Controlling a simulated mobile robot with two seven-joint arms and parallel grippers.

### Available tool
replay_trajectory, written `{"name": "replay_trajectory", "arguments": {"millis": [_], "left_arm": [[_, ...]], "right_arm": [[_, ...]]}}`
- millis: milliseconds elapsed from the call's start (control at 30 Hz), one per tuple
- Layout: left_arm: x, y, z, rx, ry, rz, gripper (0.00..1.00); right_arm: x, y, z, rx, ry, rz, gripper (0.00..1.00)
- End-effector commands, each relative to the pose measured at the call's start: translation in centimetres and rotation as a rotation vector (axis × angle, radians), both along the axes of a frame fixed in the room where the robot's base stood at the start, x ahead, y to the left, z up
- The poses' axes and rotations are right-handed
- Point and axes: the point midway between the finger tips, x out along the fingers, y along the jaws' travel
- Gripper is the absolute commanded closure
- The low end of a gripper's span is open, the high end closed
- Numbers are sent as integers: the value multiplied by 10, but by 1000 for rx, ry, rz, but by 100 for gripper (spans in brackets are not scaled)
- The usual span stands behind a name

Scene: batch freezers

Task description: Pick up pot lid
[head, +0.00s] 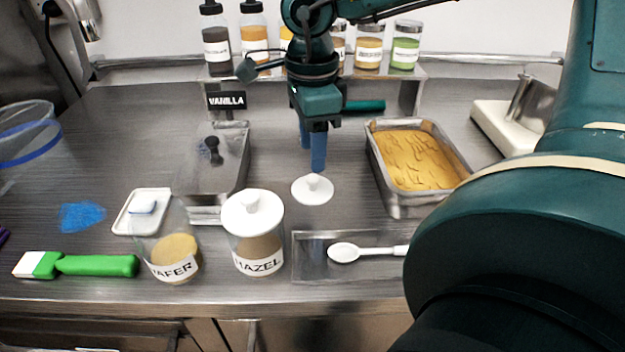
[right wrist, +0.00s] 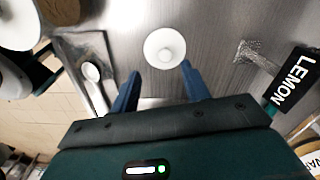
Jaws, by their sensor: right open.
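A white round pot lid (head: 312,190) with a small knob on top lies flat on the steel counter, mid-picture in the head view. It also shows in the right wrist view (right wrist: 165,48), just beyond my fingertips. My right gripper (head: 313,162) points down above the lid. Its two blue fingers are apart, with nothing between them; the right wrist view (right wrist: 161,82) shows this gap. The fingers appear not to touch the lid. The WAFER jar (head: 172,258) stands without a lid. The HAZEL jar (head: 256,250) wears a similar white lid (head: 252,212). My left gripper is not seen.
A clear tray with a white spoon (head: 345,252) lies in front of the lid. A metal pan of orange filling (head: 376,150) stands right, a steel container (head: 240,170) left. A shelf of bottles and jars (head: 415,72) is behind. Bare counter surrounds the lid.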

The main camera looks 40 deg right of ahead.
Motion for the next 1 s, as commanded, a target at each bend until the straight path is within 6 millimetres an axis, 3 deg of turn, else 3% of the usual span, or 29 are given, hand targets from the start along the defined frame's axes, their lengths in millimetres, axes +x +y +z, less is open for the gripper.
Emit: {"name": "replay_trajectory", "arguments": {"millis": [233, 533, 833, 1000], "left_arm": [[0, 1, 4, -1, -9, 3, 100], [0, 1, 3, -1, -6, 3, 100], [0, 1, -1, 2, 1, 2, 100], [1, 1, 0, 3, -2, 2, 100]], "right_arm": [[1, -1, -20, 0, 3, 1, 54], [6, -5, -60, -1, 2, 0, 54], [6, -5, -64, -1, -2, 0, 55], [6, -5, -63, -1, -2, 0, 69]]}}
